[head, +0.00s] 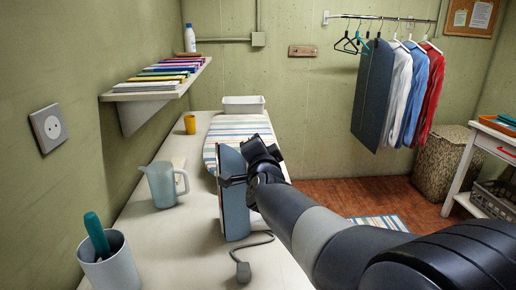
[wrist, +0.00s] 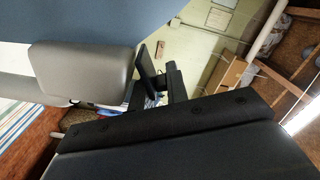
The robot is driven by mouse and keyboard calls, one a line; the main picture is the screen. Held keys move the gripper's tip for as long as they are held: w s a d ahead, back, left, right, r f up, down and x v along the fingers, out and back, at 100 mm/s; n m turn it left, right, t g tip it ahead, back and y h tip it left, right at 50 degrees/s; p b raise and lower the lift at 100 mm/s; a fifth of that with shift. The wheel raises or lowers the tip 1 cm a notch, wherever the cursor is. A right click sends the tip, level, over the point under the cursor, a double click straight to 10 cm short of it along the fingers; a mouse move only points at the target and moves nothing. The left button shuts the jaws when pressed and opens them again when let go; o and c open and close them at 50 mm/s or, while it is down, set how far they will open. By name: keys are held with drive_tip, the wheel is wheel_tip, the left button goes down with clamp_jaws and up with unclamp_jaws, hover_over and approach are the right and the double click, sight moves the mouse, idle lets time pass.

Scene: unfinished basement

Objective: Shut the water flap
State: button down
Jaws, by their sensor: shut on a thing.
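A blue-grey iron (head: 233,200) with a pale side stands upright on the counter in the head view, its grey cord trailing to the front. My gripper (head: 236,179) is at its upper part, with the dark fingers against it, shut on part of it. In the wrist view the fingers (wrist: 160,82) are beside a smooth grey rounded part (wrist: 82,72), and a blue-grey surface (wrist: 90,18) fills the top. I cannot make out the water flap; my gripper and arm hide part of the iron.
A striped ironing board (head: 235,128) lies behind the iron on the pale counter (head: 165,235). A white bin (head: 243,105) stands at the back.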

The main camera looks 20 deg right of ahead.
drive_tip(key=shift+r, duration=0.2)
drive_tip(key=c, duration=1.6)
unclamp_jaws()
drive_tip(key=shift+o, duration=0.6)
drive_tip(key=shift+f, duration=0.1)
drive_tip(key=shift+p, duration=0.3)
